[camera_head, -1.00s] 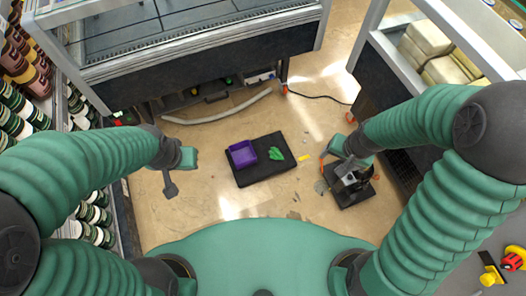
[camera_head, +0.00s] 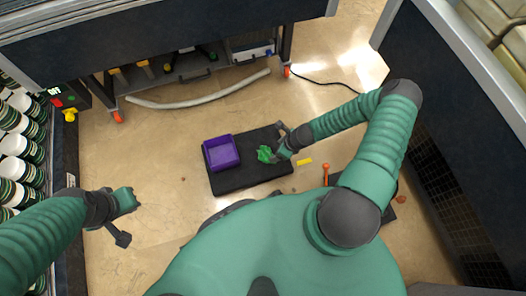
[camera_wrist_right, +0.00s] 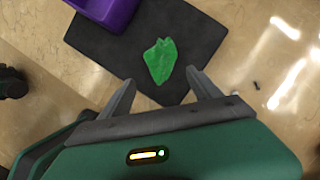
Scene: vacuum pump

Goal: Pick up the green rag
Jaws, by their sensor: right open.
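The green rag (camera_head: 265,154) lies crumpled on the right part of a black mat (camera_head: 237,179) on the floor. It also shows in the right wrist view (camera_wrist_right: 160,60), just beyond my fingers. My right gripper (camera_head: 284,144) is at the rag's right side in the head view. In the right wrist view its two fingers (camera_wrist_right: 160,90) are spread apart, with the rag ahead of the gap and nothing held.
A purple bin (camera_head: 221,153) sits on the mat left of the rag. A yellow piece (camera_head: 304,162) lies on the floor to the right. A pale hose (camera_head: 200,100) lies beyond the mat, under a dark bench. Bottle shelves stand at the left.

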